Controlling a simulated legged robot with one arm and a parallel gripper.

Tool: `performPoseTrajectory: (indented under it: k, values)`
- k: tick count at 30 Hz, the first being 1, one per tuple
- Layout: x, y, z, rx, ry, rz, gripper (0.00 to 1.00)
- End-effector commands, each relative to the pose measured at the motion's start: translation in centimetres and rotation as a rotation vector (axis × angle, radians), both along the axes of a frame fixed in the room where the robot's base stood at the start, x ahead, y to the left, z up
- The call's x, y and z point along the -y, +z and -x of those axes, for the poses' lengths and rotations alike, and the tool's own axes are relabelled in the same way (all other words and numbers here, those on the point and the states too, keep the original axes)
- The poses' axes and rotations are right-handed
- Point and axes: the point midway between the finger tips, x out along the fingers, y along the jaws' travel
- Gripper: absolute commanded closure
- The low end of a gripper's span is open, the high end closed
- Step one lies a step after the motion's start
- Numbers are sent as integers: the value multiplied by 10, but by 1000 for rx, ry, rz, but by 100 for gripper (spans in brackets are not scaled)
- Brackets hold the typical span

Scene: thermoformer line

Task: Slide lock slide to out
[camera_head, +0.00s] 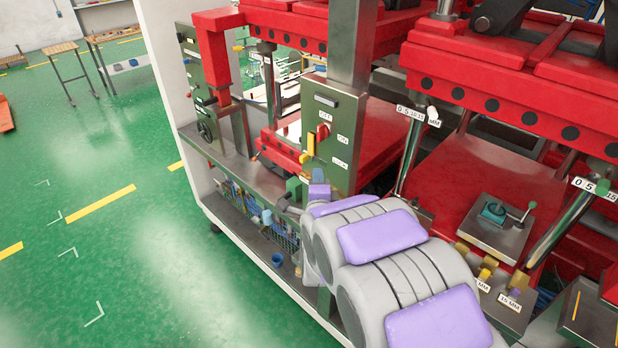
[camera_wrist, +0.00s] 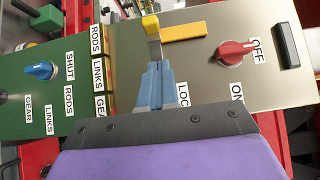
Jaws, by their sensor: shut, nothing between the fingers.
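The lock slide shows in the wrist view as a yellow bar (camera_wrist: 197,33) on the metal panel (camera_wrist: 215,85), beside a yellow-capped grey stem (camera_wrist: 151,28). The LOCK label below is partly hidden by my gripper. My gripper (camera_wrist: 158,66) is shut and empty. Its blue-grey fingertips point at the stem's lower end, and I cannot tell whether they touch it. My own wrist hides the lower part of the wrist view.
A red rotary knob (camera_wrist: 234,51) between OFF and ON is to the right of the slide. A blue knob (camera_wrist: 41,70) is on the green panel at left. Red press platens (camera_head: 480,190) stand to the right. Green floor (camera_head: 130,200) is open at left.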

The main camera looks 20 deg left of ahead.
Motion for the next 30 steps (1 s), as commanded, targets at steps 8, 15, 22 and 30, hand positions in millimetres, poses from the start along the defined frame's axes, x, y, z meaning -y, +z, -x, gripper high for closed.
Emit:
performPoseTrajectory:
  k: [8, 15, 22, 30]
  values:
    - [2, -4, 38, -3, 2, 8, 100]
    - [15, -5, 62, 2, 6, 7, 100]
    - [31, -3, 74, 1, 4, -1, 100]
    - [24, -3, 77, 0, 0, 5, 100]
